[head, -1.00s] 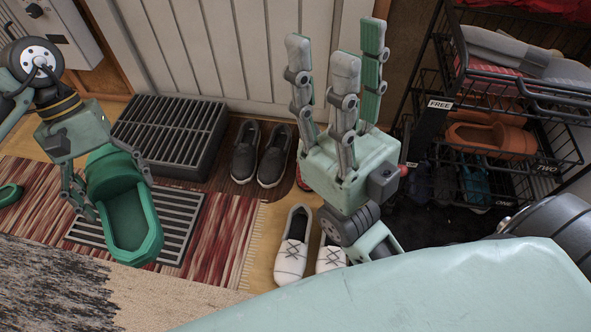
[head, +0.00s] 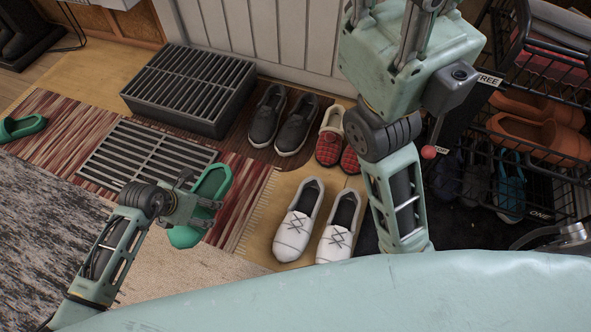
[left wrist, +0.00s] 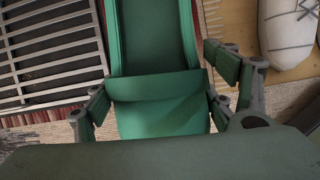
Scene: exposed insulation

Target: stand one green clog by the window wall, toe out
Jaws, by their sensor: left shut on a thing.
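A green clog (head: 213,184) is held by my left gripper (head: 208,212) over the front right of the floor grate. The gripper hides its middle. In the left wrist view the clog (left wrist: 158,112) lies between the fingers, its closed toe part towards the bottom and its open heel end towards the top. A second green clog (head: 22,127) lies on the striped rug at the far left. My right gripper (head: 390,12) is high at the top edge, and its fingertips are cut off. I cannot tell which wall has the window.
White shoes (head: 298,222) and red checked slippers (head: 330,138) stand right of the grate (head: 145,152). Dark shoes (head: 267,115) stand beside a raised slatted box (head: 190,90). A wire shoe rack (head: 548,165) stands right. Bare floor shows at far left.

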